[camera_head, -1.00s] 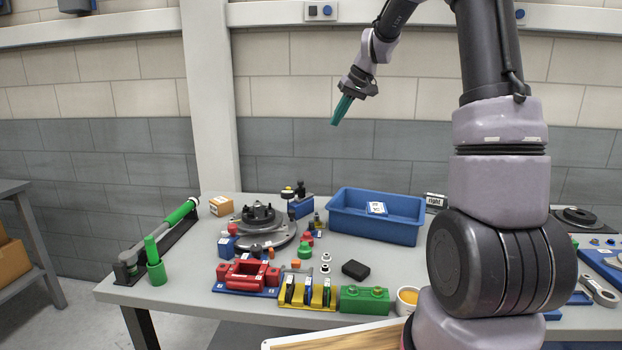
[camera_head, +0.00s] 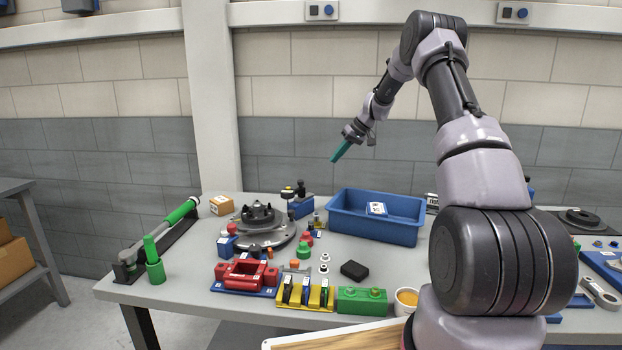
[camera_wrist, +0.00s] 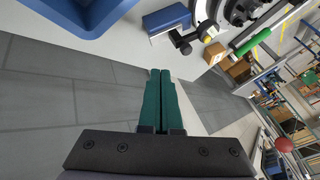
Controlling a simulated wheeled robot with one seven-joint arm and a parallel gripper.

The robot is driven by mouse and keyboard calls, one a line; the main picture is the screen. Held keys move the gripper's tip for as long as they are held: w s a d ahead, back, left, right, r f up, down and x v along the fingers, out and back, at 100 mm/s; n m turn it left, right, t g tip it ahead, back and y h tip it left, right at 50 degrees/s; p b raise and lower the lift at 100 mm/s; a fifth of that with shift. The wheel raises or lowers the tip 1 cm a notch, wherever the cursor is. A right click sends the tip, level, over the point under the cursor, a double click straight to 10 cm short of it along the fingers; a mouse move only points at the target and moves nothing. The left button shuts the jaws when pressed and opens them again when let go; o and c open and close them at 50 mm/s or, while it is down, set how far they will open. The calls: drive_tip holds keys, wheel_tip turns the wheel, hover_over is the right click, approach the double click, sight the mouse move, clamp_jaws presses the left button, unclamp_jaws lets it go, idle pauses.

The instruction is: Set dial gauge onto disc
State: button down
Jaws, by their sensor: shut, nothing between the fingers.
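The disc (camera_head: 288,236) is a grey round plate with a dark studded hub on top, lying on the left half of the table; part of it shows at the top of the wrist view (camera_wrist: 205,10). A blue block with a black post and a yellow-and-black piece (camera_head: 301,208), which looks like the dial gauge, stands just behind and right of the disc. It also shows in the wrist view (camera_wrist: 167,18).
The blue bin (camera_head: 337,222) stands right of the gauge. Red, yellow and green fixtures (camera_head: 361,301) line the front edge. A black block (camera_head: 354,270) lies between fixtures and bin.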

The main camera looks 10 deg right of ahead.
sight(291, 190)
drive_tip(key=w+a+f, duration=0.2)
drive_tip(key=a+f, duration=0.6)
drive_tip(key=a, duration=0.1)
idle(0.3)
drive_tip(key=shift+w+f, duration=0.1)
drive_tip(key=s+a, duration=0.1)
drive_tip(key=a, duration=0.1)
drive_tip(key=s+a, duration=0.3)
drive_tip(key=shift+s+a, duration=0.15)
drive_tip(key=shift+a, duration=0.25)
drive_tip(key=v, duration=1.1)
